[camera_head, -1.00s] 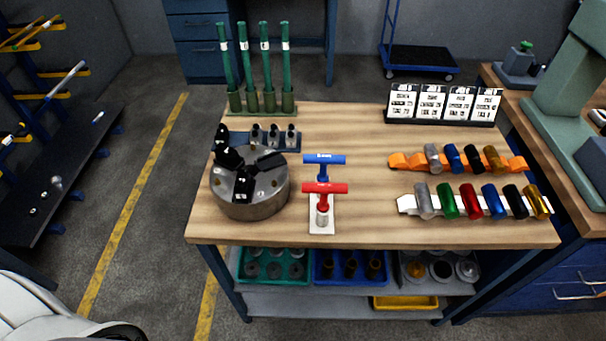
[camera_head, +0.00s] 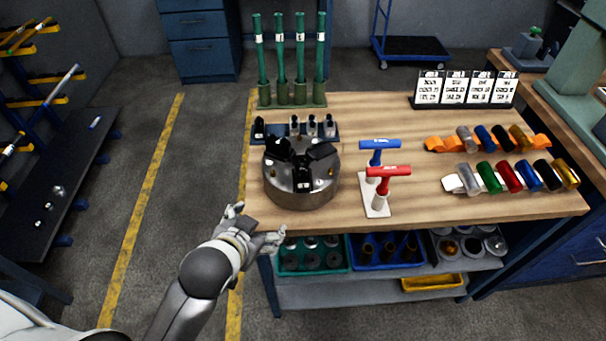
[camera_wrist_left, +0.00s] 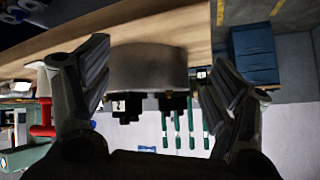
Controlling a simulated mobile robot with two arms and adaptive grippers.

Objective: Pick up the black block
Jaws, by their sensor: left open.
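A black block (camera_head: 259,128) stands at the left end of a small dark blue rack (camera_head: 284,139), beside several grey-topped blocks. Just in front is a round grey chuck (camera_head: 301,190) with black jaw blocks (camera_head: 322,151) on its top. I cannot tell which black piece the task names. My left gripper (camera_head: 257,226) is open and empty at the table's front left edge, in front of and left of the chuck. In the left wrist view, which looks upside down, the chuck (camera_wrist_left: 147,68) shows between the open fingers (camera_wrist_left: 160,85). My right gripper is not in view.
A red T-handled key (camera_head: 388,172) and a blue one (camera_head: 380,145) stand right of the chuck. Tall green tubes (camera_head: 281,60) stand behind the rack. Coloured cylinders (camera_head: 508,177) lie on holders at right. Bins (camera_head: 314,268) sit on the shelf below.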

